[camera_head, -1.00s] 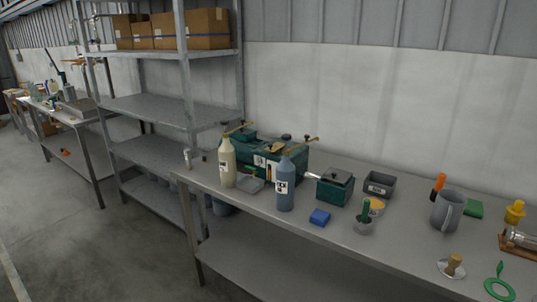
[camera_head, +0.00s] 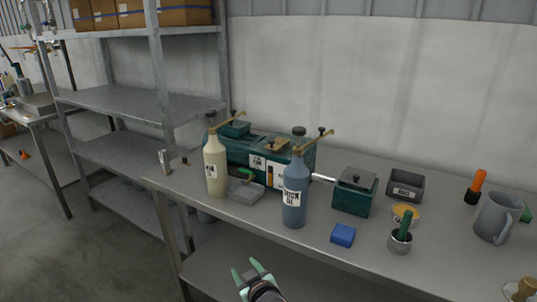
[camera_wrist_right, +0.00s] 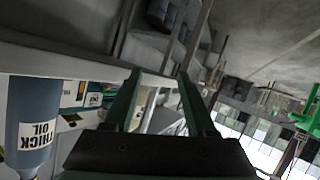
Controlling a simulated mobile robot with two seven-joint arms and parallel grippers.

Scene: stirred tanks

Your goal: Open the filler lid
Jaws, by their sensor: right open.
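A teal tank unit (camera_head: 235,150) stands at the back of the bench, partly hidden behind the two bottles. It has a lid (camera_head: 235,128) with a small dark knob on top and brass-coloured levers. A smaller teal box (camera_head: 356,192) with a dark knobbed lid (camera_head: 357,178) stands to its right, joined by a pipe. Both lids look closed; which one is the filler lid I cannot tell. My right gripper (camera_head: 247,271) is open and empty, in front of the bench's front edge, apart from the tanks. It also shows open in the wrist view (camera_wrist_right: 156,78). My left gripper is out of view.
A cream bottle (camera_head: 215,168) and a blue thick-oil bottle (camera_head: 294,195) stand in front of the tanks. A metal shelf (camera_head: 140,101) stands at left.

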